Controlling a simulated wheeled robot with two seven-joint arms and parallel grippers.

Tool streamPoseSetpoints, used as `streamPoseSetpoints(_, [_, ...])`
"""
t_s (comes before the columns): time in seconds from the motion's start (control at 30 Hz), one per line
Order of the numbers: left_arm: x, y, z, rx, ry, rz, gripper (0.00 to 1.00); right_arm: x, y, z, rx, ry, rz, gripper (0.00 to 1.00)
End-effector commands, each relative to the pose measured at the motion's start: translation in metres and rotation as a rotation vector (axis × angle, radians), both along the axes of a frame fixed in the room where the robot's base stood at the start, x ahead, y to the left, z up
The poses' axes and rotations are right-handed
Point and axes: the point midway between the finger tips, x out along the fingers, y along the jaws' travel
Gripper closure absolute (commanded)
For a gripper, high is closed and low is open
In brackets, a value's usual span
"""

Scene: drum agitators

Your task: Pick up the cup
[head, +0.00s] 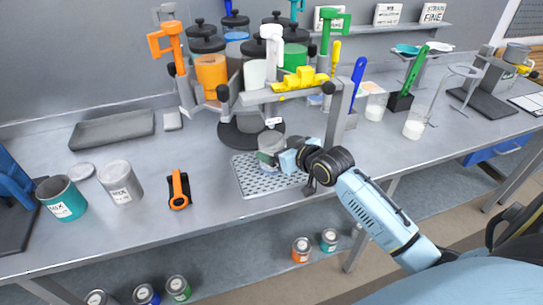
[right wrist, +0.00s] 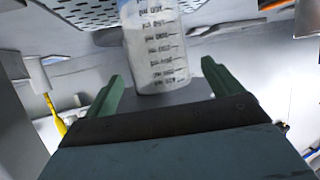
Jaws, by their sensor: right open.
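A clear measuring cup (head: 269,143) with a greyish look stands on the perforated metal tray (head: 262,186), under the dispenser. In the right wrist view the cup (right wrist: 157,35) shows black graduation marks and sits just beyond and partly between the fingertips. My right gripper (head: 284,160) is close to the cup's near right side, at about its height. Its two green fingers (right wrist: 161,72) are apart, with no visible grip on the cup. The gripper hides part of the cup in the head view. My left gripper is in no view.
The dispenser with colored canisters (head: 211,75) rises behind the cup, and its arm (head: 300,92) overhangs the tray area. An orange-black tool (head: 179,190) and a grey can (head: 120,182) stand to the left.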

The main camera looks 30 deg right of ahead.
Motion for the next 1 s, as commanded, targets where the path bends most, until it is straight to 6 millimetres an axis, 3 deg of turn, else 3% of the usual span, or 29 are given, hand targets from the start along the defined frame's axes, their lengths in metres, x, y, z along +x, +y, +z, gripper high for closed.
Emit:
streamPoseSetpoints(0.23, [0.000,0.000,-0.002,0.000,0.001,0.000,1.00,0.032,0.003,-0.011,0.002,-0.001,-0.001,0.09])
streamPoseSetpoints(0.57, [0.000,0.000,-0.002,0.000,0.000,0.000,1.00,0.037,0.004,-0.014,0.000,-0.001,0.000,0.09])
streamPoseSetpoints(1.0, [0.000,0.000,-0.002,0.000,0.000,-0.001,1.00,0.037,0.003,-0.013,0.000,-0.002,0.000,0.64])
